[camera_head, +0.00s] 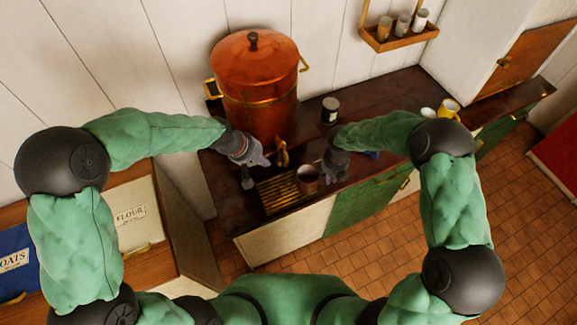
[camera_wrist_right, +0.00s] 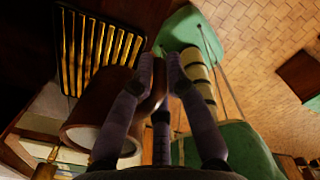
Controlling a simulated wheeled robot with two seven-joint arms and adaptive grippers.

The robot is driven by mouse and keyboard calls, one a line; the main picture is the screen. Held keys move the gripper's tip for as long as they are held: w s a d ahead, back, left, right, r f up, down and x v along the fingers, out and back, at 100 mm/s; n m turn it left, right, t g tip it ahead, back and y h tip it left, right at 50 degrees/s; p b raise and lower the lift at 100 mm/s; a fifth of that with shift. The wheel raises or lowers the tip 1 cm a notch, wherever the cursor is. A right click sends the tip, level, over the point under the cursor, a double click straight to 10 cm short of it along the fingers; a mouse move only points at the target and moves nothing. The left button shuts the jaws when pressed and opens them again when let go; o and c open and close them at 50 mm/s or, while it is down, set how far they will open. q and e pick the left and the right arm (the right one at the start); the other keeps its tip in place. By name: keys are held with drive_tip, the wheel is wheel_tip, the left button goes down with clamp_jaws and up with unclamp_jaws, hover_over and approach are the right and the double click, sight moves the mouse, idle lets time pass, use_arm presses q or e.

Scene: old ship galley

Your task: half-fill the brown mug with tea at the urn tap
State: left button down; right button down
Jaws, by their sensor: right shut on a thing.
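The copper urn (camera_head: 256,85) stands on the dark counter, its brass tap (camera_head: 282,155) at the front. A slatted brass drip tray (camera_head: 277,190) lies below the tap; it also shows in the right wrist view (camera_wrist_right: 95,55). The brown mug (camera_head: 307,174) is at the tray's right end, right of the tap rather than under it. My right gripper (camera_head: 325,168) is shut on the mug from the right; the fingers show in the right wrist view (camera_wrist_right: 160,80). The mug's contents cannot be made out. My left gripper (camera_head: 256,172) is left of the tap, its fingers seemingly apart and empty.
A dark jar (camera_head: 330,110) stands right of the urn. A yellow mug (camera_head: 449,108) and a pale mug (camera_head: 428,113) stand farther right, partly behind my right arm. A spice rack (camera_head: 400,36) hangs on the wall. A flour sack (camera_head: 130,212) is at the left.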

use_arm(q)
drive_tip(key=s+d+f+m+t, duration=0.4)
drive_tip(key=d+f+m+t, duration=0.25)
drive_tip(key=m, duration=1.15)
drive_tip(key=s+d+r+m+t+h, duration=0.1)
drive_tip(key=s+d+r+m+t, duration=0.1)
drive_tip(key=s+r+m+t, duration=0.8)
drive_tip(key=w+f+m+g, duration=0.2)
drive_tip(key=w+f+g, duration=0.1)
drive_tip(key=w, duration=0.8)
drive_tip(key=shift+w+a+m, duration=0.3)
drive_tip(key=shift+w+a, duration=0.1)
drive_tip(key=shift+f, duration=0.1)
